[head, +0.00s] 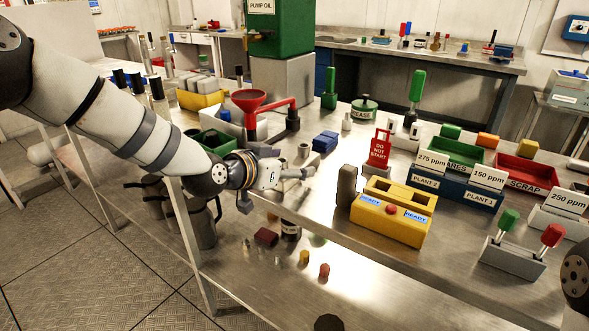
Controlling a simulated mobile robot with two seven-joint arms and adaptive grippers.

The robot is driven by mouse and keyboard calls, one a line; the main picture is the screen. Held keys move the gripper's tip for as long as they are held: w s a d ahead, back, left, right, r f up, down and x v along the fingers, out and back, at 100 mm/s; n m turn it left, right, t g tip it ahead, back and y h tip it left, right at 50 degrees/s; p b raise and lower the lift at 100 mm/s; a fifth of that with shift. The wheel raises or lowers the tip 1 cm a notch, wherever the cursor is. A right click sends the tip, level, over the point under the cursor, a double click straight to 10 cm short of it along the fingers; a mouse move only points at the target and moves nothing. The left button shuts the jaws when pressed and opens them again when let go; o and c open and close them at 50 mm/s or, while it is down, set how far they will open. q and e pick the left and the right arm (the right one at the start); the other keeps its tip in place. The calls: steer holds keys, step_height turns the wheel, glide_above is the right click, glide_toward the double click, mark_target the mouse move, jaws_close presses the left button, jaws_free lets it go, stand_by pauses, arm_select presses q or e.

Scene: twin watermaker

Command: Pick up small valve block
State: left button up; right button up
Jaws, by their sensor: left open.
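My left gripper (298,181) reaches in from the left over the front of the steel bench (370,285). Its fingers are apart, point right and hold nothing that I can see. No part is labelled as the small valve block, and I cannot tell which one it is. A blue block (325,141) lies behind and right of the gripper, apart from it. A dark red block (265,237) lies in front of and below the gripper. A grey upright piece (347,186) stands right of the fingers. My right gripper is out of view.
A yellow two-slot READY holder (389,229) stands right of the gripper. Blue PLANT trays (452,190), a green tray (458,153) and a red SCRAP tray (526,174) stand farther right. A red funnel (248,99) is behind the wrist.

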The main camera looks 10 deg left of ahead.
arm_select(q)
steer(key=shift+r, duration=0.2)
jaws_close()
steer(key=shift+r, duration=0.1)
steer(key=shift+r, duration=0.1)
